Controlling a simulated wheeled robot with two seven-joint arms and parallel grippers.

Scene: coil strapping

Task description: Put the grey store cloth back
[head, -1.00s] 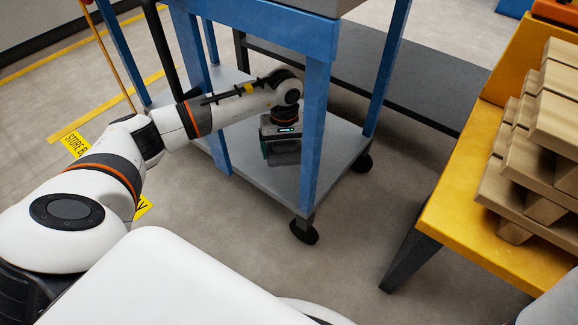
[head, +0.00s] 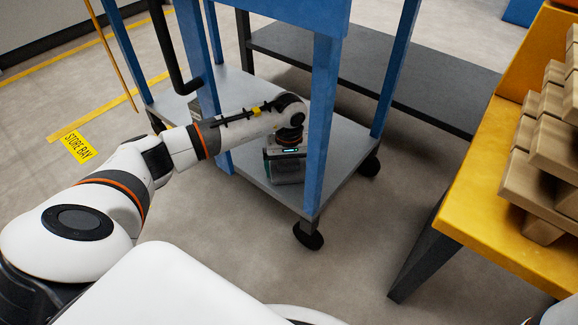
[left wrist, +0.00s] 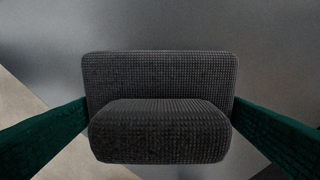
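The grey store cloth (left wrist: 160,130) is a dark, ribbed, folded bundle in the middle of the left wrist view. The green fingers of my left gripper (left wrist: 160,115) lie against its left and right sides, with no gap that I can see. In the head view my left gripper (head: 285,172) points down over the lower shelf (head: 262,183) of the blue cart, between its posts. I cannot make out the cloth there, nor whether it rests on the shelf or hangs just above it. My right gripper is not in view.
A blue cart post (head: 320,130) stands just right of my left gripper, and another (head: 200,70) rises behind my forearm. A yellow table (head: 480,215) with stacked wooden blocks (head: 555,145) is at the right. A STORE BAY floor label (head: 77,146) lies at the left.

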